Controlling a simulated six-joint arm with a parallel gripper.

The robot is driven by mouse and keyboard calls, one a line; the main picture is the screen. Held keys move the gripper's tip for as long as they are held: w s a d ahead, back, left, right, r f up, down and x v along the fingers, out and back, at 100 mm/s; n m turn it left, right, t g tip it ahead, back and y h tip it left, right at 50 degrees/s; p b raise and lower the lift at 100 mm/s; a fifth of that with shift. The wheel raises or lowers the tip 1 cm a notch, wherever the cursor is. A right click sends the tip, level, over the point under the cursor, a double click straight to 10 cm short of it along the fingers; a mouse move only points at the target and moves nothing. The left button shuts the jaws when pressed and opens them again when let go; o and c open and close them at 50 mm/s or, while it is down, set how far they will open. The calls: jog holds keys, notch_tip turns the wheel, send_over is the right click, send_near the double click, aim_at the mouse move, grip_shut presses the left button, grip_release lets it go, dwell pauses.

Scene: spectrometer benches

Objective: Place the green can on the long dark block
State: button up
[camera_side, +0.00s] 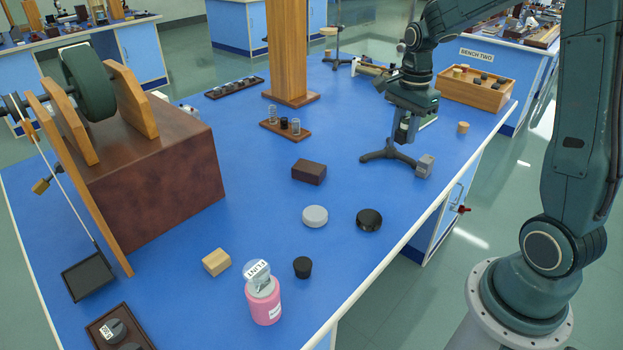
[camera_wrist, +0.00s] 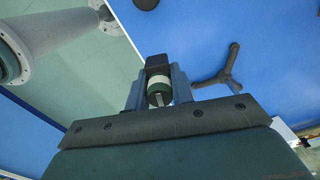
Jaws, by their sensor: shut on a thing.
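My gripper (camera_side: 405,132) hangs over the far right part of the blue bench, above or close to a dark tripod foot (camera_side: 378,154). In the wrist view my gripper (camera_wrist: 158,88) is shut on a green can (camera_wrist: 159,78) with a pale band, held between the two fingers. In the side view the can is mostly hidden by the fingers. A dark brown oblong block (camera_side: 309,172) lies flat on the bench, left of and nearer the camera than my gripper. Its top is bare. The block cannot be made out in the wrist view.
A grey disc (camera_side: 315,216) and a black disc (camera_side: 369,220) lie in front of the block. A small grey block (camera_side: 425,166) stands by the tripod. A wooden post (camera_side: 288,50) and a rack with small jars (camera_side: 286,130) stand behind. Bench around the block is clear.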

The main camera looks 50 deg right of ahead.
jog(key=w+r+n, duration=0.1)
jog(key=w+r, duration=0.1)
jog(key=w, duration=1)
jog(key=r+n, duration=0.2)
send_over(317, 170)
jog(key=shift+a, duration=0.1)
jog(key=shift+f, duration=0.15)
notch_tip(317, 170, down, 20)
jog(key=shift+r, duration=0.1)
dwell(0.5)
jog(key=o, duration=1)
